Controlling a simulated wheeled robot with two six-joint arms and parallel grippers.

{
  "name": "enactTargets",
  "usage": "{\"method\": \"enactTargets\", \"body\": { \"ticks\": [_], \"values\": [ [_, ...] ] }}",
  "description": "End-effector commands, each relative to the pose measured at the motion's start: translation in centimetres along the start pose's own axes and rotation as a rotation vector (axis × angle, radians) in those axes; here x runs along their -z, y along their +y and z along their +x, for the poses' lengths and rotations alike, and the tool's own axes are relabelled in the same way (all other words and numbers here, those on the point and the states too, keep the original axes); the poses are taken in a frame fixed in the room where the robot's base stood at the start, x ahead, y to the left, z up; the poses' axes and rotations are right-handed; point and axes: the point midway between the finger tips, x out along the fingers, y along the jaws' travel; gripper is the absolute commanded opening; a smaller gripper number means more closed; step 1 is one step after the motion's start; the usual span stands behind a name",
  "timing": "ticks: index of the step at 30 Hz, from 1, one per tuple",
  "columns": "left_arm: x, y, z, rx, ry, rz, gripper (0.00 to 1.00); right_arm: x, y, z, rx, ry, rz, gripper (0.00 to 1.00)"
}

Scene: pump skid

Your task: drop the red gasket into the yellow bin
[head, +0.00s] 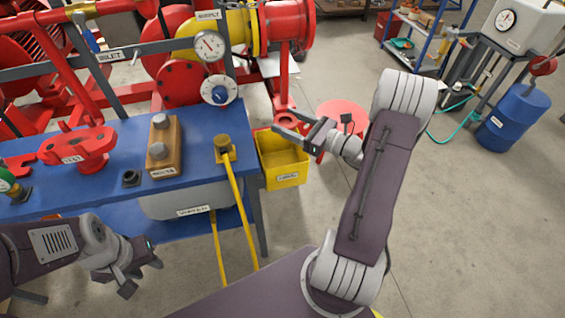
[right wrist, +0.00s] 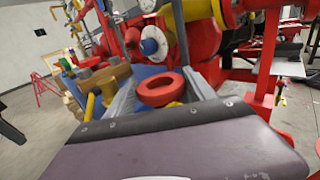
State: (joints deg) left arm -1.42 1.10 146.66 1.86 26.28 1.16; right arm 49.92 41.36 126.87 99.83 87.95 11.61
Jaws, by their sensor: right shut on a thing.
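The red gasket (right wrist: 162,91) is a thick ring held between the fingers of my right gripper in the right wrist view. In the head view the right gripper (head: 287,124) is shut on the gasket, above the back part of the yellow bin (head: 284,181). The bin is an open box with a white label, just right of the blue table; some yellow shows below the gasket in the right wrist view. My left gripper (head: 139,272) is open and empty, low in front of the table.
Red pump piping with gauges (head: 209,46) stands behind. A red round top (head: 343,113) is right of the bin.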

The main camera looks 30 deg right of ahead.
Motion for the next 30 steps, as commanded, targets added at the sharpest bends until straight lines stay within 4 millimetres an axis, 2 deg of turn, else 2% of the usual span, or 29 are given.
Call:
{"method": "enactTargets", "body": {
  "ticks": [1, 9, 12, 19, 20, 22, 23, 30],
  "values": [
    [-0.1, 0.0, 0.9, 0.000, 0.000, 0.000, 0.36, 1.0, 0.0, 0.0, 0.000, 0.000, 0.000, 0.24],
    [-0.5, -0.1, 4.7, 0.000, 0.000, 0.000, 0.36, 4.9, 0.0, 0.0, 0.000, 0.000, 0.000, 0.24],
    [-0.6, -0.1, 5.2, 0.000, 0.000, 0.000, 0.36, 5.6, 0.0, 0.0, 0.000, 0.000, 0.000, 0.24],
    [-0.5, -0.1, 5.0, 0.000, 0.000, 0.000, 0.36, 5.4, 0.0, 0.0, 0.000, 0.000, 0.000, 0.24],
    [-0.5, -0.1, 5.0, 0.000, 0.000, 0.000, 0.36, 5.4, 0.0, 0.0, 0.000, 0.000, 0.000, 0.66],
    [-0.5, -0.1, 5.0, 0.000, 0.000, 0.000, 0.36, 5.4, 0.0, 0.0, 0.000, 0.000, 0.000, 0.86],
    [-0.5, -0.1, 5.0, 0.000, 0.000, 0.000, 0.36, 5.4, 0.0, 0.0, 0.000, 0.000, 0.000, 0.89],
    [-0.5, -0.1, 5.0, 0.000, 0.000, 0.000, 0.36, 5.4, 0.0, 0.0, 0.000, 0.000, 0.000, 0.89]
  ]
}}
